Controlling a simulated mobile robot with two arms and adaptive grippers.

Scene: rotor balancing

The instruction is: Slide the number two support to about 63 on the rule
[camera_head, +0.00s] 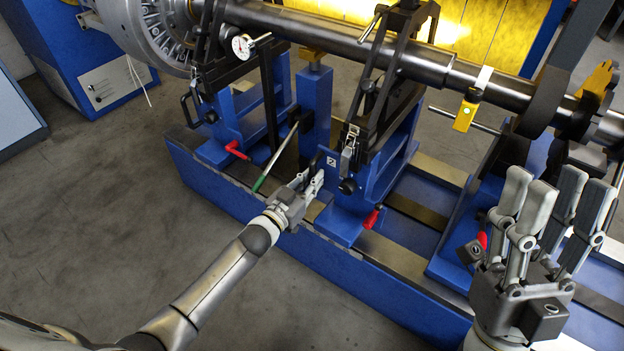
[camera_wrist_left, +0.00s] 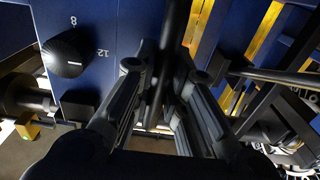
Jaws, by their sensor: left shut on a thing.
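The number two support (camera_head: 340,226) is a blue stand with a small "2" label, on the blue bed under the shaft. My right gripper (camera_head: 556,195) is open and empty. I cannot make out the rule's marks.
A red lever (camera_head: 371,218) sits low on the support's right side. A rod with a green grip (camera_head: 259,184) stands left of my left gripper. Another blue support (camera_head: 222,125) is to the left. The long shaft (camera_head: 330,42) crosses above.

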